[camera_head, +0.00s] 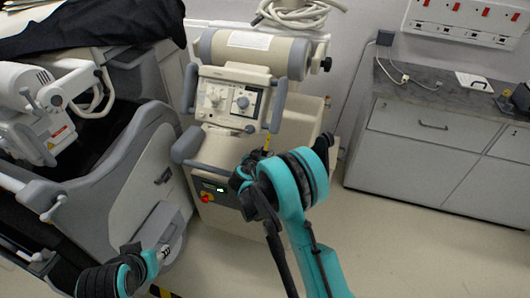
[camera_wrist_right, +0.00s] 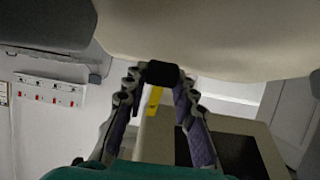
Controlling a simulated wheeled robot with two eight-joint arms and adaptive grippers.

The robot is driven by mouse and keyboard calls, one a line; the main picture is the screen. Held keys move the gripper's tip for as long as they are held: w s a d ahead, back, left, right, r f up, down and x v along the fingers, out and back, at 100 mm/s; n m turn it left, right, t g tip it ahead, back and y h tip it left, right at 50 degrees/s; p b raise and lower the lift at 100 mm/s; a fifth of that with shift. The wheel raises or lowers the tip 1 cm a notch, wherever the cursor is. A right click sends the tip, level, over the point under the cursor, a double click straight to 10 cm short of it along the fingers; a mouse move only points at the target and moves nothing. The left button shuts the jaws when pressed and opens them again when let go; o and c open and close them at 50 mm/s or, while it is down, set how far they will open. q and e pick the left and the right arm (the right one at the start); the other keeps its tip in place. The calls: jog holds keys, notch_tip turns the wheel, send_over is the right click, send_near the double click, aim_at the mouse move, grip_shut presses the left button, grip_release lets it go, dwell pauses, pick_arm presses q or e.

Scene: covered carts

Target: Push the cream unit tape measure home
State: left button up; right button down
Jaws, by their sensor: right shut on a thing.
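The cream unit (camera_head: 284,119) stands at the centre of the head view, with a control panel on its front. Its pale underside or edge (camera_wrist_right: 210,40) fills the top of the right wrist view. My right gripper (camera_head: 250,165) is at the unit's front right, partly hidden by its own arm. In the right wrist view my right gripper (camera_wrist_right: 160,80) is shut on a small dark piece, seemingly the tape measure (camera_wrist_right: 161,73).
A grey cart (camera_head: 120,172) with white equipment and a dark cloth (camera_head: 110,22) stands at the left. A grey cabinet (camera_head: 412,150) lines the right wall under a socket panel (camera_head: 460,22). The floor (camera_head: 430,245) at the lower right is clear.

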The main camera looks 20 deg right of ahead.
jog(key=w+r, duration=0.1)
jog(key=d+r+p, duration=0.1)
jog(key=shift+w+d+r, duration=0.15)
jog(key=shift+w+r, duration=0.2)
jog(key=shift+w, duration=0.05)
jog(key=c, duration=1.2)
grip_release()
jog(key=shift+s, duration=0.1)
jog(key=v, duration=1.2)
